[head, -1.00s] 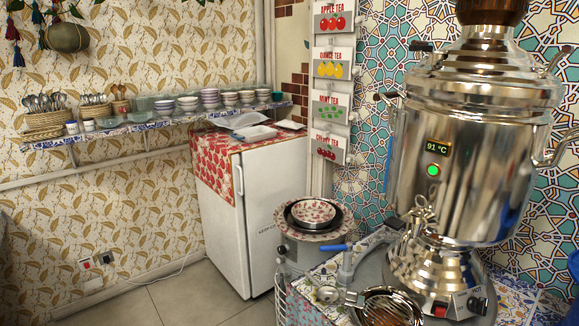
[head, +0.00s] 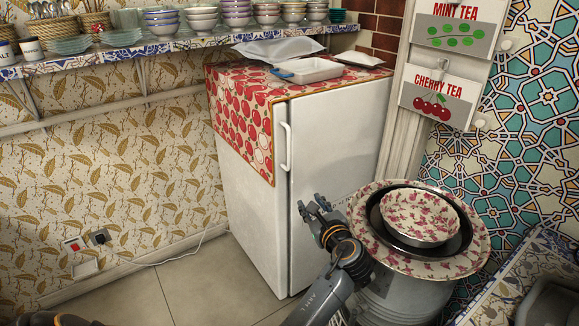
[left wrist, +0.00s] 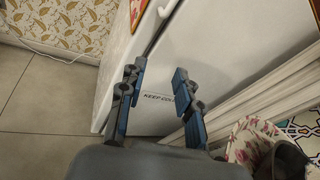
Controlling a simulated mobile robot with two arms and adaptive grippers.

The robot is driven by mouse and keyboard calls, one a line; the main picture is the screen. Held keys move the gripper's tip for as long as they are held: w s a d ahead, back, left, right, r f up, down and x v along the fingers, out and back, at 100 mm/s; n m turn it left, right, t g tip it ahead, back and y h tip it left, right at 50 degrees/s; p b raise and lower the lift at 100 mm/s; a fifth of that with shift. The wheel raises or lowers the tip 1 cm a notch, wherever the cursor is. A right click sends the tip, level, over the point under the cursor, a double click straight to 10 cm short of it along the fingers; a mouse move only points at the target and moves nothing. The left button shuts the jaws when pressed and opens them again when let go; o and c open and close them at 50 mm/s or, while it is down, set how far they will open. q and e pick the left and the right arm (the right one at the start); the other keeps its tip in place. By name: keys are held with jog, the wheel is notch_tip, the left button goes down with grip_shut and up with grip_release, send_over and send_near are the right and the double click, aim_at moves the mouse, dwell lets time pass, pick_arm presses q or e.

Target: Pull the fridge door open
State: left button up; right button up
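The white fridge (head: 335,140) stands against the wall with its door shut. Its slim vertical white handle (head: 286,148) is on the upper left edge of the door front. My left gripper (head: 316,208) is in front of the door, below and slightly right of the handle, not holding it. In the left wrist view the two fingers of my left gripper (left wrist: 159,72) are spread apart and empty, with the fridge door (left wrist: 225,45) and its "KEEP COLD" lettering beyond them. My right gripper is not in view.
A metal container topped with a floral plate (head: 470,262) and bowl (head: 420,214) stands close right of my left arm. A red patterned cloth (head: 240,115) and trays (head: 308,70) lie on the fridge. Tiled floor (head: 190,285) is clear at left.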

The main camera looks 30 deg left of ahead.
aim_at(289, 147)
pick_arm(q)
notch_tip(289, 147, up, 10)
jog(key=a+m+y, duration=0.2)
jog(key=y, duration=0.1)
jog(key=x, duration=0.8)
jog(key=f+x, duration=0.1)
jog(key=x, duration=0.3)
jog(key=shift+w+d, duration=0.15)
jog(key=shift+w, duration=0.35)
jog(key=shift+w+a+b, duration=0.3)
jog(key=shift+w+a, duration=0.05)
jog(key=shift+a, duration=0.2)
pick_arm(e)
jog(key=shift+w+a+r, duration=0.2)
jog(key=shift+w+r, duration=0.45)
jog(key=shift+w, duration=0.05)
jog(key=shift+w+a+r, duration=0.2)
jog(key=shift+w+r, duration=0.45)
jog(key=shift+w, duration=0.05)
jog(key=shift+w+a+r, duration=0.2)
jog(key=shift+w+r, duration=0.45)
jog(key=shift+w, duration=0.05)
pick_arm(q)
grip_shut()
